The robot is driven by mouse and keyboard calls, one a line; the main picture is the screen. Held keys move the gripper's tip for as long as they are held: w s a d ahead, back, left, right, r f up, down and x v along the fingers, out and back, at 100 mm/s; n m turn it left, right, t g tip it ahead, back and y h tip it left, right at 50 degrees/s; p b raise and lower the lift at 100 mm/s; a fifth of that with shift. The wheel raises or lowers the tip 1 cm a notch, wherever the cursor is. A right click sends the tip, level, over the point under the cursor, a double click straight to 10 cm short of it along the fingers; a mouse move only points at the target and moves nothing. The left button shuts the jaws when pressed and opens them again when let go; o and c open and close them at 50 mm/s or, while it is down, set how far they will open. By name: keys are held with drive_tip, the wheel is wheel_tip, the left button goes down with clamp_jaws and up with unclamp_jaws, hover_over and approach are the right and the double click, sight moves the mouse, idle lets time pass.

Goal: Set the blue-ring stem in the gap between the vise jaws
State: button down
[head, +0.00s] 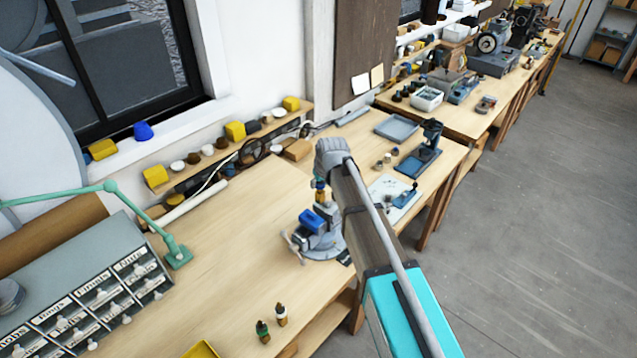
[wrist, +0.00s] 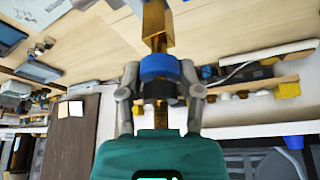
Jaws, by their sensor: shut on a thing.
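The blue-ring stem (wrist: 160,68) is between the two fingers of my gripper (wrist: 160,88) in the wrist view, a brass bar with a blue ring and a dark band below it. The fingers close on it from both sides. In the head view the brass of the stem (head: 320,195) shows just left of my arm, above the vise. The vise (head: 322,245) has blue jaws and a grey round base and stands on the bench. My arm hides its right side. I cannot tell the gap between the jaws, or whether the stem touches them.
A drawer cabinet (head: 90,295) and green lamp arm (head: 178,250) are at left. A white mat (head: 390,195) lies right of the vise. The bench left of the vise is clear.

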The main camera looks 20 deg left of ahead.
sight(319, 200)
drive_tip(key=shift+s+f, duration=0.1)
drive_tip(key=shift+f, duration=0.05)
drive_tip(key=shift+f+b, duration=2.2)
drive_tip(key=shift+b, duration=0.15)
drive_tip(key=shift+s+f+b, duration=0.1)
drive_tip(key=shift+f+b, duration=0.1)
drive_tip(key=shift+b, duration=0.1)
drive_tip(key=shift+f+b, duration=0.4)
drive_tip(key=shift+s+d+f+b, duration=0.55)
drive_tip(key=shift+s+b, duration=0.2)
drive_tip(key=shift+b, duration=0.4)
drive_tip(key=shift+s+a+b, duration=0.1)
drive_tip(key=shift+s+b, duration=0.05)
drive_tip(key=shift+b, duration=0.25)
drive_tip(key=shift+a+r+b, duration=0.2)
drive_tip(key=shift+b, duration=0.1)
drive_tip(key=shift+w+a+r, duration=0.1)
drive_tip(key=shift+w+r, duration=0.05)
drive_tip(key=shift+w, duration=0.25)
